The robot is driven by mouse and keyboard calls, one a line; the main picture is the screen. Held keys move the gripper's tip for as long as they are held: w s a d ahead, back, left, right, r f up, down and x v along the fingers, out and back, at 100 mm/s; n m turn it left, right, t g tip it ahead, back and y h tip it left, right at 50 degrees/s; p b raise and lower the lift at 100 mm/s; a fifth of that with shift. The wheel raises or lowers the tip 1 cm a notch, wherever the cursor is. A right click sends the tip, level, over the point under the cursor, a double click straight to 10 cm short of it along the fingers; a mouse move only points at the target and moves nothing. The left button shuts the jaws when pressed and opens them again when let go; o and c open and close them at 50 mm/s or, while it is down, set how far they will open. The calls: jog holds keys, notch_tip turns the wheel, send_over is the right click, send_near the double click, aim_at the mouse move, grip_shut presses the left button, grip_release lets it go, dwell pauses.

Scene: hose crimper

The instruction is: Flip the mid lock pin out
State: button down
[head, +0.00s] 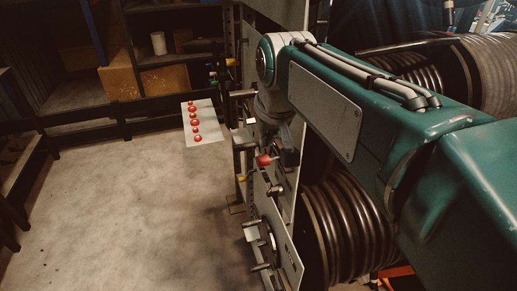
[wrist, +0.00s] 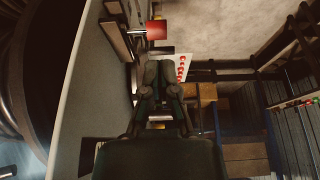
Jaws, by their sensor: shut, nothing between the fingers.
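The machine has an upright pale panel (head: 285,255) with several dark, bar-like fittings along its edge. One dark bar (head: 243,143) sticks out left around mid-height; I cannot tell for sure which fitting is the mid lock pin. A red-ended handle (head: 263,160) is just below it, and it also shows in the wrist view (wrist: 157,31). My gripper (head: 288,157) is beside the panel, right of the red handle. In the wrist view its fingers (wrist: 158,66) are together and empty, apart from the red handle. The finger contact with the panel is hidden.
Coiled dark hoses (head: 345,235) are on the right. Shelves with boxes (head: 118,75) stand at the back left. The floor (head: 130,200) left of the machine is clear.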

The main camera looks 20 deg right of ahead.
jog(key=w+r, duration=0.1)
jog(key=w, duration=0.5)
jog(key=shift+w+d+r+g, duration=0.15)
jog(key=shift+w+r+g, duration=0.15)
jog(key=shift+w+r, duration=0.05)
jog(key=x, duration=1)
jog(key=shift+s, duration=2.05)
